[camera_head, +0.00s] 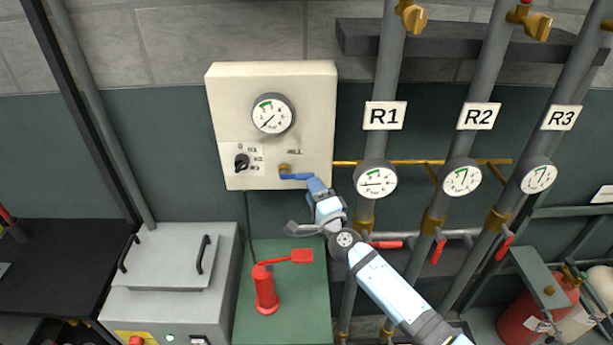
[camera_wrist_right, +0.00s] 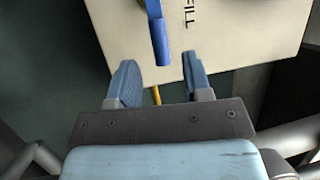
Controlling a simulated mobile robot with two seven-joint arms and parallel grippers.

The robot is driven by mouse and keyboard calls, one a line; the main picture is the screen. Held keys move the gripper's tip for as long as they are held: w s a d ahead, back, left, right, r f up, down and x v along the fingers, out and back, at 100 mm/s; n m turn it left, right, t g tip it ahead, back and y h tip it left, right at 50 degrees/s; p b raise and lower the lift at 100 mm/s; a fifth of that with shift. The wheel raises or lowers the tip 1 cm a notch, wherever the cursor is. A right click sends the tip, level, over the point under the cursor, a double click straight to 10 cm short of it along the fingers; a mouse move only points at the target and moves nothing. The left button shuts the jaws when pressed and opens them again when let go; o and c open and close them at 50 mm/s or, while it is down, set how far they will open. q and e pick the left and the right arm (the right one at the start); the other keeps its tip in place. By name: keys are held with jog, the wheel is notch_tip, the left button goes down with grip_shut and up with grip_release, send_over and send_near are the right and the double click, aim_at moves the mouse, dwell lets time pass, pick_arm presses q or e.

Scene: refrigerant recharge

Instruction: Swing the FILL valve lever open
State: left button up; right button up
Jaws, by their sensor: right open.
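The FILL valve has a blue lever (camera_head: 296,176) on a brass body (camera_head: 284,168), low on the front of the cream control box (camera_head: 318,115). The lever lies roughly level and points right. My right gripper (camera_head: 314,184) is at the lever's right end. In the right wrist view the blue lever (camera_wrist_right: 157,30) comes down from the top, its free end close to the gap between the open fingers of my right gripper (camera_wrist_right: 159,62). The fingers are apart, one on each side of the lever's line, not closed on it. My left gripper is not in view.
The box carries a round gauge (camera_head: 272,114) and a black knob (camera_head: 242,161). Grey pipes labelled R1 (camera_head: 384,115), R2 (camera_head: 478,116) and R3 (camera_head: 560,118) stand to the right. A red pump-like object (camera_head: 266,290) stands below on a green surface (camera_head: 300,325).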

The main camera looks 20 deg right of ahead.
aim_at(306, 177)
jog(key=x, duration=0.5)
jog(key=shift+w+r, duration=0.1)
grip_shut()
